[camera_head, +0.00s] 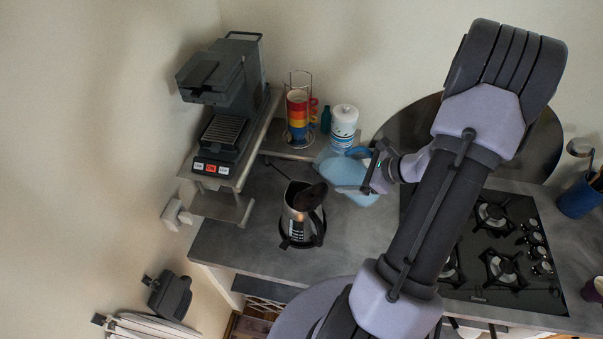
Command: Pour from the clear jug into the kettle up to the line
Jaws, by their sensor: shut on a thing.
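The kettle (297,229) stands on the grey counter, steel and black, with its dark lid (310,197) open and its mouth partly showing. Its fill line cannot be made out. The clear jug (345,172), with pale blue liquid in it, is just right of and behind the kettle in the picture. My gripper (373,171) is shut on the jug at its right side. The jug looks apart from the kettle in the picture. I cannot tell its exact tilt or height, and I see no stream of liquid.
A coffee machine (222,85) stands on a raised shelf at the left. Stacked coloured cups (298,112) and a white canister (343,125) stand behind the jug. A black gas hob (510,240) is at the right. Bare counter (235,240) lies left of the kettle.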

